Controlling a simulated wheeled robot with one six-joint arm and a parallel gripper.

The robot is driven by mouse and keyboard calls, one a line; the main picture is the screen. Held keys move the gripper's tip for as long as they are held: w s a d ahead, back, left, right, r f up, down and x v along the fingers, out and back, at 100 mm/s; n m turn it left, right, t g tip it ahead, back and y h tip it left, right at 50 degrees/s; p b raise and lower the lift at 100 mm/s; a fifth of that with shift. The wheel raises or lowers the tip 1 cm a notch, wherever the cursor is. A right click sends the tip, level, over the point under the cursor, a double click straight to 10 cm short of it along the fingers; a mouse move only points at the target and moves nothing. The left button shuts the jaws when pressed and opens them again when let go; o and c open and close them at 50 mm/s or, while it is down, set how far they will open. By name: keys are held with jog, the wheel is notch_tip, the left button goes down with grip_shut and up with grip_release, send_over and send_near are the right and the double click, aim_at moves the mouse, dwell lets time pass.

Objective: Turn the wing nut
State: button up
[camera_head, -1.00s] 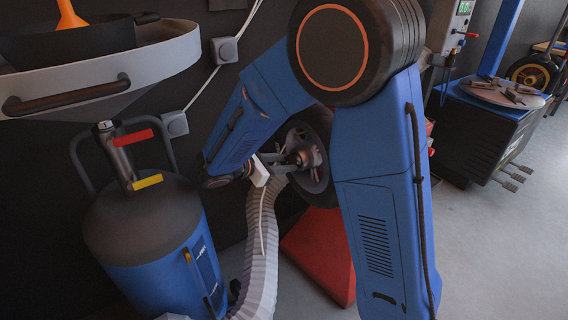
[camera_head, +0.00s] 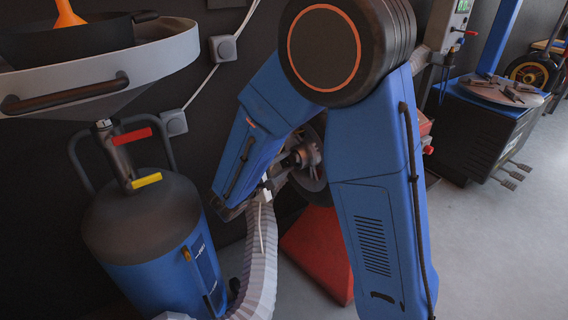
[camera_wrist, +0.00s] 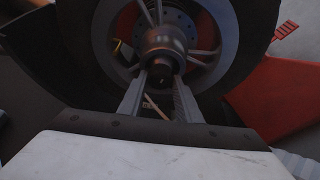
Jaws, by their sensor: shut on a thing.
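The wing nut (camera_wrist: 165,47) is at the hub in front of the spoked wheel (camera_wrist: 98,38) in the wrist view. It shows as a brownish, round body with a dark end; its wings cannot be made out. My gripper (camera_wrist: 160,76) has one grey finger on each side of it and is shut on it. In the head view the wheel (camera_head: 309,183) is partly hidden behind my blue arm, and the nut's hub area (camera_head: 303,157) shows small beside my forearm. My fingertips are hard to make out there.
A red stand (camera_head: 318,255) is below the wheel. A ribbed grey hose (camera_head: 262,275) rises close to my wrist. A blue drum (camera_head: 150,235) with handles stands left, under a grey basin (camera_head: 105,75). Open floor (camera_head: 500,250) lies right.

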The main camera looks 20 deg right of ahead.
jog(key=shift+f+m+t+h, duration=0.15)
jog(key=shift+m+t+h, duration=0.2)
jog(key=shift+m, duration=0.65)
jog(key=shift+s, duration=0.1)
jog(key=o, duration=1)
jog(key=shift+o, duration=0.2)
jog(key=v, duration=1.7)
jog(key=shift+s, duration=0.25)
jog(key=shift+f, duration=0.1)
